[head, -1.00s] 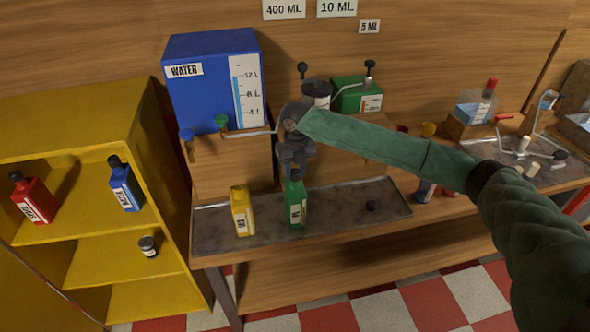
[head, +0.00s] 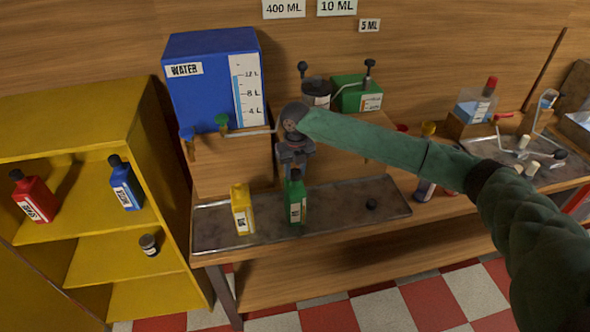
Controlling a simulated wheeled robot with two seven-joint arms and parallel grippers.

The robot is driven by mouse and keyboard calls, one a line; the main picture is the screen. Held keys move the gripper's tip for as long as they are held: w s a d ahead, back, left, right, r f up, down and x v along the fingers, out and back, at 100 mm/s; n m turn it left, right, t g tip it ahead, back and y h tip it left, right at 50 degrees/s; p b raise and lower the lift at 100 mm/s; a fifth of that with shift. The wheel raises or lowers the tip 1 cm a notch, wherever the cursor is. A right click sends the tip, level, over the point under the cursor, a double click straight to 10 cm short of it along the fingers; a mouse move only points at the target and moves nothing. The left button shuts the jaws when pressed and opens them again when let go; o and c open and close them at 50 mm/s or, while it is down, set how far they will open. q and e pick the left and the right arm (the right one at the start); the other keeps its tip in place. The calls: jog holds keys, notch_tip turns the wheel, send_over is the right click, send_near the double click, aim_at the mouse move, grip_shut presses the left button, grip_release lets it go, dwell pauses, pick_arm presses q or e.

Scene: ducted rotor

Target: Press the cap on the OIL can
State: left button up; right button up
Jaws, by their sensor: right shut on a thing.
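A green can (head: 296,205) with a white label stands upright on the metal tray; its label is too small to read, so I cannot be sure it is the OIL can. A dark cap (head: 295,175) shows at its top. My right gripper (head: 296,168) points down directly over the green can and is shut at the cap; the fingertips are partly hidden, and I cannot tell how firmly the cap sits. A yellow can (head: 242,210) stands upright to the left, with no dark cap visible on it. My left gripper is not in view.
A blue WATER tank (head: 205,85) and a green container (head: 350,97) with levers stand behind. A yellow shelf (head: 85,215) at left holds red and blue cans. The tray's right part is mostly clear.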

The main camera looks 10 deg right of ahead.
dwell(0.6)
dwell(0.3)
jog(key=o, duration=1.5)
jog(key=shift+p, duration=0.3)
jog(key=shift+r+p, duration=2.4)
jog(key=shift+r, duration=1.1)
grip_shut()
